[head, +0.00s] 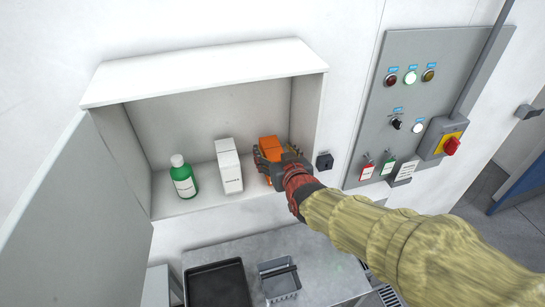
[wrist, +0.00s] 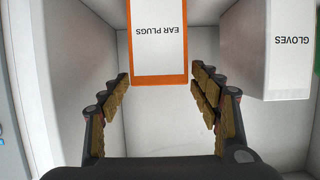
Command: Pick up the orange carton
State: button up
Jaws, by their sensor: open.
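The orange carton (head: 269,147) stands upright at the right end of the open wall cabinet's shelf. In the wrist view its white face reads "EAR PLUGS" upside down, inside an orange border (wrist: 160,79). My gripper (head: 268,164) is at the carton in the head view and hides its lower part. In the wrist view my gripper (wrist: 163,85) is open, with one finger on each side of the carton's width and visible gaps between. I cannot tell how far the fingertips reach along its sides.
A white "GLOVES" carton (head: 229,166) stands left of the orange one, and shows at right in the wrist view (wrist: 289,48). A green bottle (head: 183,177) stands farther left. The cabinet (head: 205,71) walls and top enclose the shelf. A black tray (head: 215,284) lies below.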

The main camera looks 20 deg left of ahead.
jog(key=shift+x, duration=1.2)
jog(key=shift+c, duration=1.2)
jog(key=c, duration=1.1)
